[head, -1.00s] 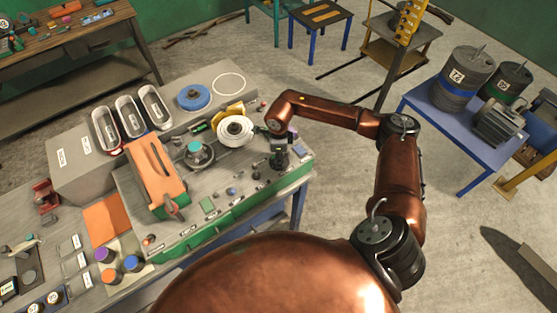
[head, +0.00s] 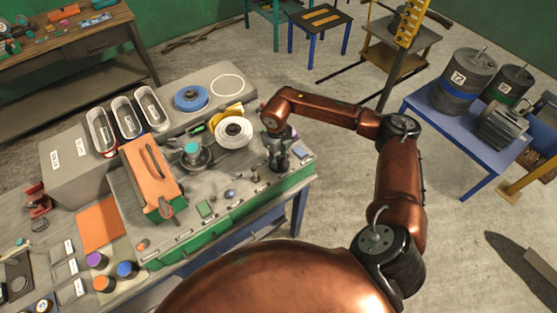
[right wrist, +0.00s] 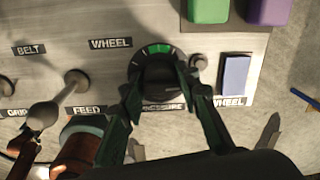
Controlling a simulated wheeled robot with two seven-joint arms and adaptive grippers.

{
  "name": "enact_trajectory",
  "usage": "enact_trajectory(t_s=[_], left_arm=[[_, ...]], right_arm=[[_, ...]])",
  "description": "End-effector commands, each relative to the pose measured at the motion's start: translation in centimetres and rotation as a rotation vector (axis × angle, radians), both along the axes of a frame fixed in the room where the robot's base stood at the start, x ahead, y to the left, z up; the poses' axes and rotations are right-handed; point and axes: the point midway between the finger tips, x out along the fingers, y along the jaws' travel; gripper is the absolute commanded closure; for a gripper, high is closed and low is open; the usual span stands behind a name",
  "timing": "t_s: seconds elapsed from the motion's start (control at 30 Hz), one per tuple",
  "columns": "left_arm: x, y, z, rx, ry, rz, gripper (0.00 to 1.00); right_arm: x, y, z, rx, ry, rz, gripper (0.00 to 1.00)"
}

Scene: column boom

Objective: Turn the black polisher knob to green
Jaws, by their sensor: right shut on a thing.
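The black polisher knob (right wrist: 160,84) sits on the grey panel under the WHEEL label, with a green mark (right wrist: 157,49) on the dial at its top edge. My right gripper (right wrist: 163,108) has its dark fingers on either side of the knob and is shut on it. A label below the knob is partly covered by the fingers. I cannot make out a pointer on the knob. In the head view, my right gripper (head: 279,158) reaches down to the right end of the bench panel and hides the knob.
Close to the knob are a blue rocker switch (right wrist: 235,76), green (right wrist: 208,10) and purple (right wrist: 268,11) buttons, and a grey lever (right wrist: 45,114) at the left. An orange box (head: 150,178) and a white wheel (head: 233,132) stand left of my gripper.

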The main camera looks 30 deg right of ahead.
Motion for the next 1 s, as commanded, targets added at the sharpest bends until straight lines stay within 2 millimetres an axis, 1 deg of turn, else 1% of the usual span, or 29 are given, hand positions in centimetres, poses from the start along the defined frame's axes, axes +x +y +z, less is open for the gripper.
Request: enact_trajectory(t_s=[0.2,0.57,0.6,0.83,1.0], left_arm=[[0.00,0.00,-0.17,0.000,0.000,0.000,0.60],[0.00,0.00,-0.17,0.000,0.000,0.000,0.60],[0.00,0.00,-0.17,0.000,0.000,0.000,0.60],[-0.01,-0.01,-0.17,0.000,0.000,0.000,0.60],[-0.01,0.00,-0.16,0.000,0.000,0.000,0.60]], right_arm=[[-0.10,0.05,-0.13,0.000,0.003,-0.032,0.94],[-0.12,0.07,-0.13,0.001,0.004,-0.035,0.94],[-0.12,0.07,-0.13,0.001,0.004,-0.035,0.69],[-0.07,0.05,-0.07,0.000,0.002,-0.035,0.54],[-0.03,0.03,-0.03,0.001,0.001,-0.036,0.53]])
